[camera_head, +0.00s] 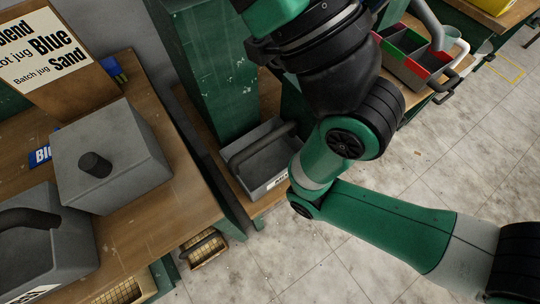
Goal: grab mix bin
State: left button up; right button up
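A grey open bin (255,180) with a dark bar handle (262,143) sits on a low wooden shelf beside a green post, near the middle of the view. A white label (278,180) is on its front, but its lettering is too small to read, so I cannot tell for sure that it is the mix bin. My green and black arm hangs in from the top, just right of this bin, bends at an elbow and runs off to the lower right. Neither of my grippers shows.
A wooden table (150,222) at left holds a grey lidded box (110,150), another grey container (45,255) and a "Blend" sign (45,50). A divided bin (405,62) with red and green parts stands upper right. Wire baskets sit below the left table. The tiled floor (440,160) is clear.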

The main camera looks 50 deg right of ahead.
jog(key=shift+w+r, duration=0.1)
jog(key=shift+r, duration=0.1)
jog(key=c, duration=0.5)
